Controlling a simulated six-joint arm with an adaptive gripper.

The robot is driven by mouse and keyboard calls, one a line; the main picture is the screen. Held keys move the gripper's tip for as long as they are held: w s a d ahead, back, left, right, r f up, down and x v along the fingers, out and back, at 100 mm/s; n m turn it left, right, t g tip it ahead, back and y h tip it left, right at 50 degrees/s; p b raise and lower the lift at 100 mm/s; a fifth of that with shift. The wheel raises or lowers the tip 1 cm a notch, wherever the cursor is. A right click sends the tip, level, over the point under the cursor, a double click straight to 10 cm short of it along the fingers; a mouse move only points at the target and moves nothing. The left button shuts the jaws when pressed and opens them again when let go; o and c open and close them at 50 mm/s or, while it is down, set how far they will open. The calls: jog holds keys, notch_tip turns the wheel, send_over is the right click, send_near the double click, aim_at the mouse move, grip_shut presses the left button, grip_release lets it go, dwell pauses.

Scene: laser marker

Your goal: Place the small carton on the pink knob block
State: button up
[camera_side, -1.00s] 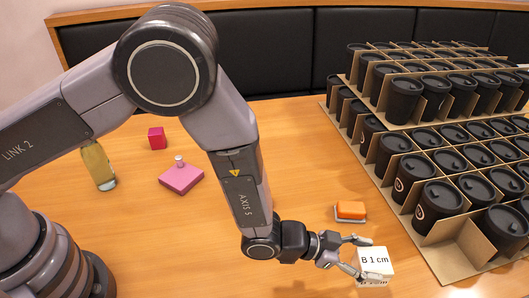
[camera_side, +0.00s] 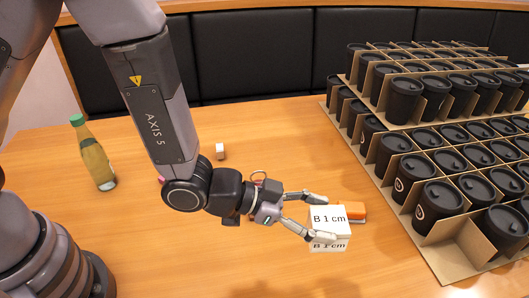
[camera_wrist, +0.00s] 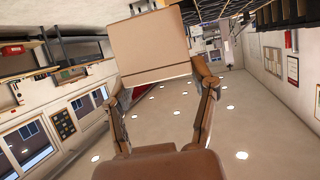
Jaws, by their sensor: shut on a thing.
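The small carton (camera_side: 329,222), a white box marked "B 1 cm", is between the fingers of my gripper (camera_side: 318,217) in the side view. My gripper is shut on it, reaching in from the left. The carton seems to be off the table, but its height is hard to tell. In the wrist view, the carton (camera_wrist: 150,45) fills the gap between the fingertips and looks tan. The pink knob block is almost wholly hidden behind my arm; only a pink sliver (camera_side: 161,180) shows at the arm's left edge.
An orange-topped block (camera_side: 353,210) lies just behind the carton, partly covered by it. A green-capped bottle (camera_side: 95,160) stands at left. Cardboard racks of black cups (camera_side: 440,200) fill the right. The front middle table is clear.

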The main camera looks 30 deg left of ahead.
jog(key=w+a+n+t+y, duration=0.2)
jog(key=w+a, duration=0.5)
jog(key=a, duration=0.6)
jog(key=w+a+n+t+y, duration=0.15)
jog(key=w+a, duration=0.45)
jog(key=a, duration=0.6)
jog(key=s+a+n+t+y, duration=0.2)
jog(key=s+a+n, duration=0.1)
jog(key=a, duration=1.8)
jog(key=shift+n+y, duration=0.25)
jog(key=shift+y, duration=0.1)
jog(key=f, duration=0.8)
jog(key=a+f, duration=0.1)
jog(key=f, duration=0.4)
jog(key=shift+s, duration=0.1)
jog(key=shift+f, duration=0.2)
jog(key=o, duration=1.2)
